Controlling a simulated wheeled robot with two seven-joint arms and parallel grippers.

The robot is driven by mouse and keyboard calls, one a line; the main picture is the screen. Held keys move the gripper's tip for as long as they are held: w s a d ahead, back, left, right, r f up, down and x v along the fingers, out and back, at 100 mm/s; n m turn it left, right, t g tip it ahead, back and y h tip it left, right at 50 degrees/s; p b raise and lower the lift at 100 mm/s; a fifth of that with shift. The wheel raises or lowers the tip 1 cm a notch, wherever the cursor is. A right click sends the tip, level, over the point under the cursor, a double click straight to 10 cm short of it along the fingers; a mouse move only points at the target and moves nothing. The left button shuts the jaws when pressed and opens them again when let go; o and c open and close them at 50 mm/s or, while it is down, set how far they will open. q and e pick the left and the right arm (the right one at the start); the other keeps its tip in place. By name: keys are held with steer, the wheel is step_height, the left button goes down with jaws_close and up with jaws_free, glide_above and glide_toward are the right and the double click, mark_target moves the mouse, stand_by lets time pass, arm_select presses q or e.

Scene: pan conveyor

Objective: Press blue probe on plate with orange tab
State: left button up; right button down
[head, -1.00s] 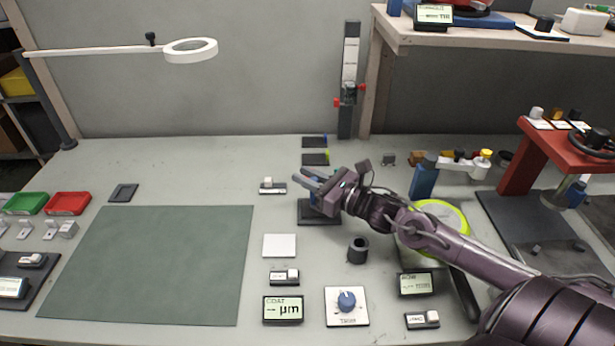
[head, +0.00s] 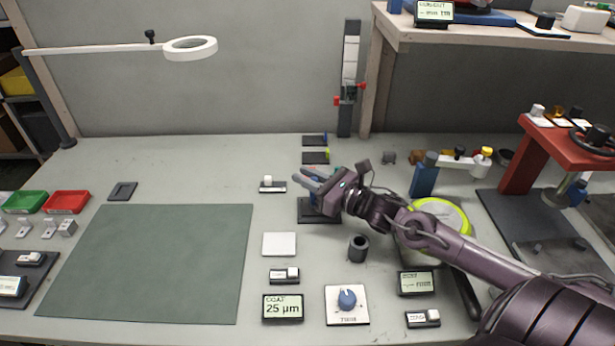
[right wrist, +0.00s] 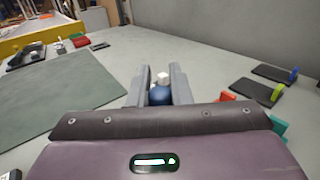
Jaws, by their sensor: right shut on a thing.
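My right gripper (head: 310,180) is shut on the blue probe (right wrist: 160,95), low over the bench. The probe shows between the fingers in the right wrist view; its tip is hidden. A dark plate (head: 306,218) lies beneath the gripper in the head view, mostly covered by it. An orange-red tab (right wrist: 228,97) shows just right of the gripper in the right wrist view, with a teal tab (right wrist: 280,125) nearer. Which plate the probe touches is hidden. The COAT display (head: 283,308) reads 25 µm. My left gripper is not in view.
Dark plates with a blue tab (head: 326,138) and a yellow-green tab (head: 327,157) lie behind the gripper. A white square (head: 279,244), a black cup (head: 358,248) and a knob panel (head: 347,305) stand in front. The green mat (head: 150,260) is clear.

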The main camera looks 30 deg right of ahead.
step_height(320, 180, up, 7)
steer(key=p, duration=0.5)
stand_by(0.3)
